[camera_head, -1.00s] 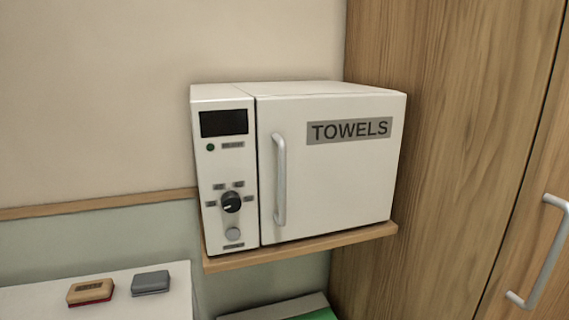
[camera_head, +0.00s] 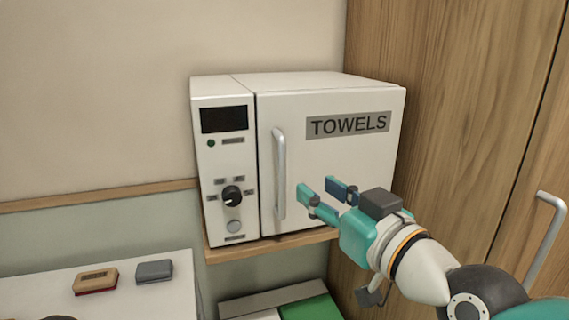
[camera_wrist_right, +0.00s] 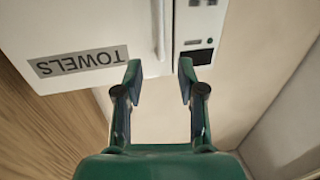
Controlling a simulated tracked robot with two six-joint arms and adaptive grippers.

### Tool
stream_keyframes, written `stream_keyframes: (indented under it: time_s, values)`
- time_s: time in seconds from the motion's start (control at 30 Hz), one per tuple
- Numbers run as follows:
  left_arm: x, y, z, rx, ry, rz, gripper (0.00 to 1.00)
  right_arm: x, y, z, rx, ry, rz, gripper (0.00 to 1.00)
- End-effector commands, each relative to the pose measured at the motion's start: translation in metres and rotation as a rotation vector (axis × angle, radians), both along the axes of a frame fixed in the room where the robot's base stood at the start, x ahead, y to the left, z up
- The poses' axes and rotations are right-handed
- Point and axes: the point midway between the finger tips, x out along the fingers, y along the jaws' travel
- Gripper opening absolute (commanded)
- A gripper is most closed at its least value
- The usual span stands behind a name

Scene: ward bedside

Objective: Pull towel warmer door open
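The white towel warmer (camera_head: 224,160) stands on a wooden shelf. Its door (camera_head: 335,180), labelled TOWELS, is shut, with a silver vertical bar handle (camera_head: 279,175) near its left edge. My right gripper (camera_head: 316,188) is in front of the door, to the right of the handle and apart from it. Its teal fingers are spread and empty. In the right wrist view the open fingertips (camera_wrist_right: 159,72) point toward the warmer, and the handle (camera_wrist_right: 160,27) shows beyond the gap between them. My left gripper is out of view; a dark piece at the bottom left edge is unclear.
A tall wooden cabinet (camera_head: 440,110) with a bar handle (camera_head: 546,240) stands at the right. A white table (camera_head: 130,295) at the lower left holds a tan block (camera_head: 96,280) and a grey block (camera_head: 154,271). A green-topped thing (camera_head: 310,307) lies below the shelf.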

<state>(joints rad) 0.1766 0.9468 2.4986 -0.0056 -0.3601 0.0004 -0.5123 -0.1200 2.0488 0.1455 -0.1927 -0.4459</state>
Motion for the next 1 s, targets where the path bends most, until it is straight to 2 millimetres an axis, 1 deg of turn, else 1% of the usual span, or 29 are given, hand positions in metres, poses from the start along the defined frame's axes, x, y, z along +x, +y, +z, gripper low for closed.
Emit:
stream_keyframes:
  time_s: [0.03, 0.1, 0.3, 0.5, 0.7, 1.0]
  values:
    - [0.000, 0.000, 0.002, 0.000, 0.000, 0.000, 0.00, 0.011, 0.007, -0.001, -0.002, 0.005, 0.001, 0.39]
    - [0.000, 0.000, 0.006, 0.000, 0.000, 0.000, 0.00, 0.025, 0.014, 0.000, -0.002, 0.005, 0.001, 0.39]
    - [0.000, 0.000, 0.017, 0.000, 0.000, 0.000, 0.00, 0.062, 0.035, 0.001, -0.001, 0.004, 0.001, 0.39]
    - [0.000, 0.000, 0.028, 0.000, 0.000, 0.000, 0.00, 0.091, 0.051, 0.001, -0.001, 0.003, 0.002, 0.39]
    - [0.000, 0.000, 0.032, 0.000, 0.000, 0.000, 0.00, 0.104, 0.059, 0.000, 0.000, 0.001, 0.001, 0.39]
    - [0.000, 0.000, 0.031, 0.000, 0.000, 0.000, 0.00, 0.106, 0.060, -0.001, 0.000, 0.001, 0.002, 0.39]
